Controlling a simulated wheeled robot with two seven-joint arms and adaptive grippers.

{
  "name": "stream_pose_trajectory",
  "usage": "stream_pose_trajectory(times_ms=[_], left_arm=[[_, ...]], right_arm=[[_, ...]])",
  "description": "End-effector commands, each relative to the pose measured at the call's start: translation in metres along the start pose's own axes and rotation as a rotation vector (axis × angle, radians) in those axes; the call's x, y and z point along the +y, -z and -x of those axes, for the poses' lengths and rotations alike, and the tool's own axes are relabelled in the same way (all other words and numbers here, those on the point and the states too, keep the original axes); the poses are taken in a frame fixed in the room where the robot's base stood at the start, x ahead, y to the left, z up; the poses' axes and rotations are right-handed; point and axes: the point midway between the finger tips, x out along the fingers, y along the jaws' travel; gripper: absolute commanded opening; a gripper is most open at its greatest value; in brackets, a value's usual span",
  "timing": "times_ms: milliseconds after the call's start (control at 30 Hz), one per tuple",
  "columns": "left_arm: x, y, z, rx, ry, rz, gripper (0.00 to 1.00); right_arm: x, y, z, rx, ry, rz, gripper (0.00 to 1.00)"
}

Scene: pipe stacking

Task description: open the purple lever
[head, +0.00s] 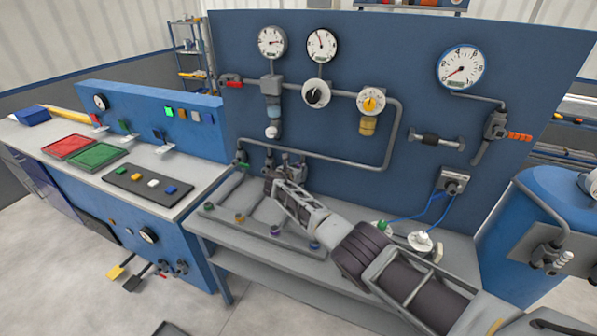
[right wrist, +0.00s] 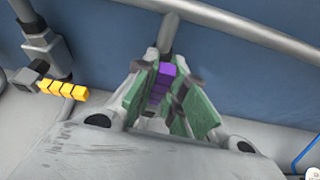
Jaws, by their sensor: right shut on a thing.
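The purple lever (right wrist: 161,80) shows in the right wrist view as a short ribbed purple handle below a grey vertical pipe. It sits between the green-padded fingers of my right gripper (right wrist: 160,105), which is shut on it. In the head view my right arm reaches in from the lower right, and the right gripper (head: 279,183) is at the pipes low on the blue panel. There the gripper hides the purple lever. My left gripper is not in view.
A yellow lever (right wrist: 62,90) is just left of the gripper in the right wrist view. In the head view, a pipe with coloured knobs (head: 275,231) lies on the grey bench, and gauges (head: 272,42) and a bent pipe (head: 330,158) are on the panel.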

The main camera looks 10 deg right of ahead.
Motion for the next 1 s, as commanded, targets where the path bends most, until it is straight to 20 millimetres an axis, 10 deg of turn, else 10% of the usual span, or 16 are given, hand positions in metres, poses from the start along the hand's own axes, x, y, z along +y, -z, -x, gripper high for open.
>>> stream_pose_trajectory(times_ms=[700, 833, 1000], left_arm=[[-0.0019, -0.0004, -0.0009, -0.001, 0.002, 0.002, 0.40], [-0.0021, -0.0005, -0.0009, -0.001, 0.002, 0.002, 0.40], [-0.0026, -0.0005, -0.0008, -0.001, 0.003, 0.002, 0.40]], right_arm=[[-0.0022, 0.0039, 0.0001, 0.005, 0.028, 0.069, 0.00], [-0.0019, 0.0030, 0.0001, 0.004, 0.027, 0.068, 0.29], [-0.0017, 0.0017, 0.0001, 0.002, 0.027, 0.066, 0.35]])
